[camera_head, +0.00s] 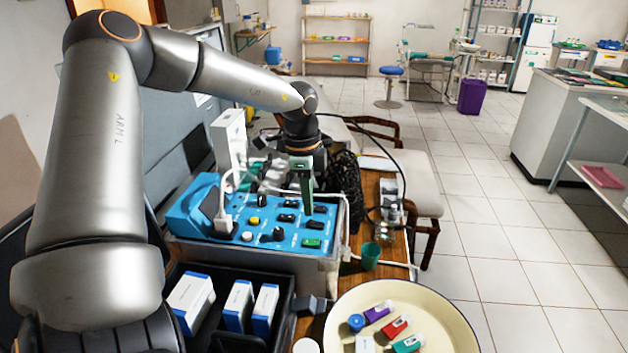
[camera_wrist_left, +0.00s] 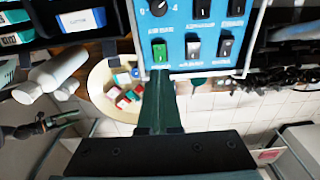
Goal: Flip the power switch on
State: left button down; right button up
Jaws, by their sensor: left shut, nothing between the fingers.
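A blue control panel (camera_head: 262,238) on a grey box carries several black rocker switches, knobs and one green rocker switch (camera_head: 312,243) at its near right corner. The green switch also shows in the left wrist view (camera_wrist_left: 159,52), just past the fingertips; I cannot tell whether they touch it or which way it is tipped. My left gripper (camera_head: 307,211) is shut and empty, pointing down over the right part of the panel. It also shows in the wrist view (camera_wrist_left: 161,74). What seems to be my right gripper (camera_wrist_left: 72,118) is small at the wrist view's left.
A white plug and cable (camera_head: 224,215) stand at the panel's left. A black tray (camera_head: 208,268) with white-and-blue boxes is in front. A cream round tray (camera_head: 448,318) holds several colored items. A green cup (camera_head: 371,256) stands right of the panel.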

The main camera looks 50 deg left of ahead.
pick_arm(q)
notch_tip(320, 180, up, 6)
jog(key=shift+s+a+r, duration=0.15)
jog(key=shift+s+a, duration=0.1)
jog(key=shift+a, duration=0.1)
pick_arm(e)
jog(key=shift+s+a+f, duration=0.2)
jog(key=shift+a, duration=0.15)
